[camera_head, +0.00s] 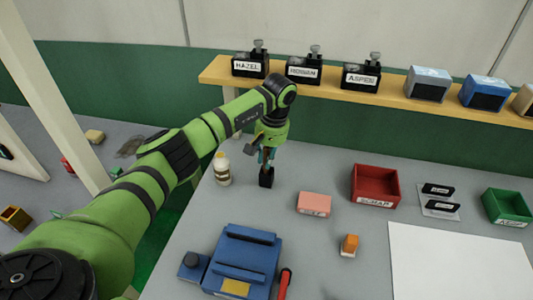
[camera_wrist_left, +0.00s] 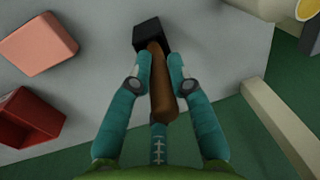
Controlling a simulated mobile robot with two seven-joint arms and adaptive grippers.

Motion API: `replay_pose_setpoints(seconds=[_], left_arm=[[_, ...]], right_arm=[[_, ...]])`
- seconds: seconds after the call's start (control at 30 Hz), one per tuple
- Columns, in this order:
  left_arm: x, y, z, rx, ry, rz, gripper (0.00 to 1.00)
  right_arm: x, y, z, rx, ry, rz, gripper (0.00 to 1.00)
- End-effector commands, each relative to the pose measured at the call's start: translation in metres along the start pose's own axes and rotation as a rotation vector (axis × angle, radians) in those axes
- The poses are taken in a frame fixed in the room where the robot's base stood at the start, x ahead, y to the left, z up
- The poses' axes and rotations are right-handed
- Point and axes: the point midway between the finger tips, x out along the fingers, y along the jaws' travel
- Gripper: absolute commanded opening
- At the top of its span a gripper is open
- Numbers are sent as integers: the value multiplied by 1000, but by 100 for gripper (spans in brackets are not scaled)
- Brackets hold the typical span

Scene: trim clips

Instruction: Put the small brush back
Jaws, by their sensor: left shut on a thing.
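My left gripper (camera_head: 264,156) is above the table, pointing down, left of the pink block. In the left wrist view its teal fingers (camera_wrist_left: 160,82) are closed around a brown handle, which I take to be the small brush (camera_wrist_left: 160,88). A black block (camera_wrist_left: 152,34) is at the far end of the handle. It also shows below the fingers in the head view (camera_head: 266,177). I cannot tell whether this block is the brush's head or a separate holder, nor whether it touches the table. My right gripper is not in view.
A white bottle (camera_head: 222,169) stands close left of the gripper. A pink block (camera_head: 314,204), a red bin (camera_head: 375,187), an orange piece (camera_head: 349,244) and a blue device (camera_head: 241,262) are on the table. Labelled black clips (camera_head: 303,71) line the shelf (camera_head: 395,98) behind.

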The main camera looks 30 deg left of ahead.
Motion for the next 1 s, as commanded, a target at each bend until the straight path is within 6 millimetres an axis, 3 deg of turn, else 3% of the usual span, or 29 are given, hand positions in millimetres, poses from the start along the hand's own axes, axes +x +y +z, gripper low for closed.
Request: replay_pose_setpoints(seconds=[0.33, 0.37, 0.4, 0.43, 0.77, 0.83, 1.0], left_arm=[[5, 1, -1, 0, 3, 2, 0], [4, 1, -1, 0, 3, 2, 24], [3, 1, -1, 0, 2, 2, 40], [3, 1, 0, 0, 2, 2, 45], [2, 1, 0, 0, 2, 2, 45], [-2, 0, 0, 0, 1, 2, 45], [-24, 1, -2, 1, 9, 4, 45]], right_arm=[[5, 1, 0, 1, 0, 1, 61], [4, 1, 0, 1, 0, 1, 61], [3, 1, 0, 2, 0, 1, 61], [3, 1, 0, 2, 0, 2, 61], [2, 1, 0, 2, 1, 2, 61], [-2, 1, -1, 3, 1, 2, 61], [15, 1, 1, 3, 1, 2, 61]])
